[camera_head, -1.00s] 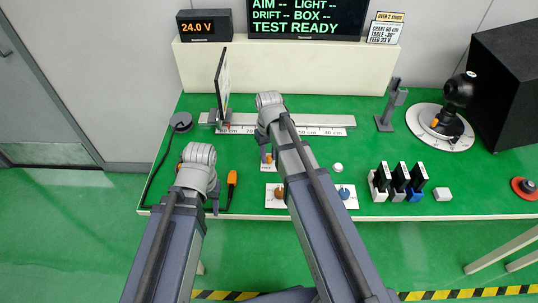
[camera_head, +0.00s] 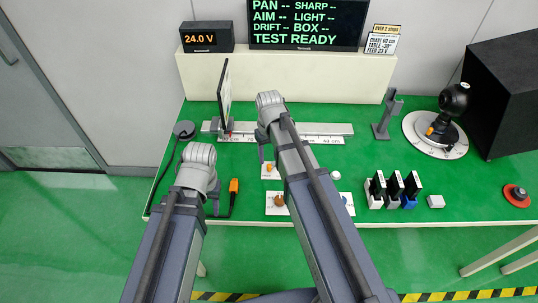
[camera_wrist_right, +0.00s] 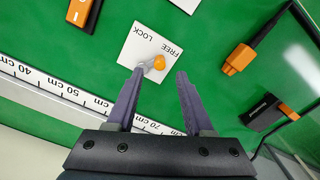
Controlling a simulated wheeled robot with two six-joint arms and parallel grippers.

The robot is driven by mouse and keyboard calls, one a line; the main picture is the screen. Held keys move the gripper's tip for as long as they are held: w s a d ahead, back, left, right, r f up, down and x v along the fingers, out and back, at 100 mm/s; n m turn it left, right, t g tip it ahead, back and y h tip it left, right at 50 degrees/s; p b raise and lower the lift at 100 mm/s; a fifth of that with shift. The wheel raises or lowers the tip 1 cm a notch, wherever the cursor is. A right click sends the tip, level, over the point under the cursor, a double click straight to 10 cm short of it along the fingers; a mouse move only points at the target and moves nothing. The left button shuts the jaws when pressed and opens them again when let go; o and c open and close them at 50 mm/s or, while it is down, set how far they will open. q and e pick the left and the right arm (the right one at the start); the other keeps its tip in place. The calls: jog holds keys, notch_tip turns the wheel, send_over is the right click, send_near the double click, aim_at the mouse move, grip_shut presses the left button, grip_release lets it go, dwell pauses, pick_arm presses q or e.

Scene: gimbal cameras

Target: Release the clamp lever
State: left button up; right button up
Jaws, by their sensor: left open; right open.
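The clamp lever shows in the right wrist view as a grey arm with an orange knob (camera_wrist_right: 158,62) on a white plate (camera_wrist_right: 131,50) marked FREE and LOCK. In the head view its orange knob (camera_head: 269,167) is small, near the front of the scale rail. My right gripper (camera_wrist_right: 160,73) is open, its fingertips on either side of the lever in the picture; I cannot tell whether they touch it. In the head view my right wrist partly covers its fingers. My left gripper (camera_head: 212,201) is open and apart from the lever, its fingers mostly hidden by its wrist.
The scale rail (camera_head: 335,129) carries an upright dark panel (camera_head: 225,95). An orange plug (camera_head: 233,186) on a black cable lies near my left gripper. A knob panel (camera_head: 272,210) is partly behind my right arm. Several slotted blocks (camera_head: 375,202) stand to the right.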

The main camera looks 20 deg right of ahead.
aim_at(269, 165)
notch_tip(269, 165, up, 3)
jog(key=shift+r+p, duration=0.1)
jog(key=shift+p, duration=0.95)
pick_arm(q)
notch_tip(269, 165, up, 3)
jog(key=shift+r, duration=0.1)
pick_arm(e)
jog(key=s+a+n, duration=0.1)
jog(key=s+a, duration=0.4)
jog(key=s, duration=0.2)
jog(key=s+a+n+h, duration=0.1)
jog(key=s+a, duration=0.4)
jog(key=s, duration=0.2)
jog(key=shift+s, duration=0.4)
